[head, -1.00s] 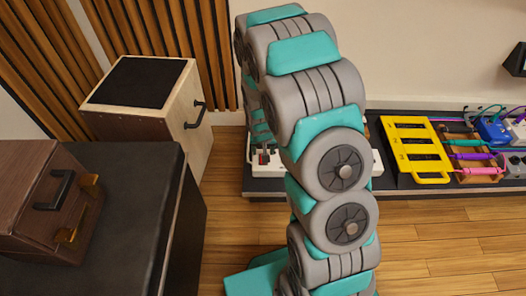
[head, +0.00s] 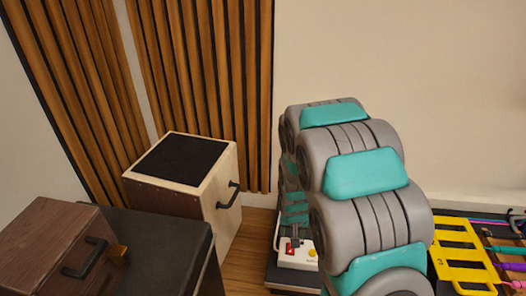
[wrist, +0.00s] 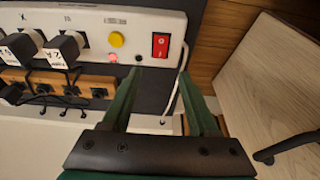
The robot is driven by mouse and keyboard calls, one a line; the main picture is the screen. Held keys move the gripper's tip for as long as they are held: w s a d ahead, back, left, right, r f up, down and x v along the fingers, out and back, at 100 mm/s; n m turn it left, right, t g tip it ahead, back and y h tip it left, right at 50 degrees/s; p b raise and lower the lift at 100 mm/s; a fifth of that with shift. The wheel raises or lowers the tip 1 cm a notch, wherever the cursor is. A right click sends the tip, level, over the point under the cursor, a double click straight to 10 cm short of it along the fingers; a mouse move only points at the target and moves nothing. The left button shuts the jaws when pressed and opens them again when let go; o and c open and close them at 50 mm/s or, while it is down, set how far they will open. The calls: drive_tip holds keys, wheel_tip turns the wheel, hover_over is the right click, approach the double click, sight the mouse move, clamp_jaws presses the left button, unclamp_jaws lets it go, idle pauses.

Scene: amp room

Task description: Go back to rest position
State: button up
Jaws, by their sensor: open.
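My gripper (wrist: 162,85) is open and empty in the wrist view, its two green fingers spread apart. Between and beyond the fingers lies a white power strip (wrist: 98,22) with a red rocker switch (wrist: 160,45), a yellow button (wrist: 117,39) and plugs at the left. The fingers appear to hang over its edge; I cannot tell whether they touch it. In the head view, the power strip (head: 296,262) shows just left of my grey and teal arm, which hides most of it.
A wooden box with a black top (head: 181,158) and a side handle stands left of my arm. A brown case (head: 45,245) sits on a dark stand (head: 160,255) at the left. A yellow rack (head: 462,258) and coloured cables lie at the right. Slatted panels line the wall.

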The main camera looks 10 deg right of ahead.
drive_tip(key=s+a+r+n+g+p, duration=0.1)
drive_tip(key=s+r+g+p, duration=0.1)
drive_tip(key=s+r, duration=1.2)
drive_tip(key=s+a+r+n+g+y+p, duration=0.1)
drive_tip(key=s+r+p, duration=0.3)
drive_tip(key=s+r, duration=1.1)
drive_tip(key=s+a+n+g, duration=0.1)
drive_tip(key=s, duration=0.3)
drive_tip(key=shift+a+n+g, duration=0.25)
drive_tip(key=shift+n+g, duration=0.05)
drive_tip(key=shift+d, duration=0.1)
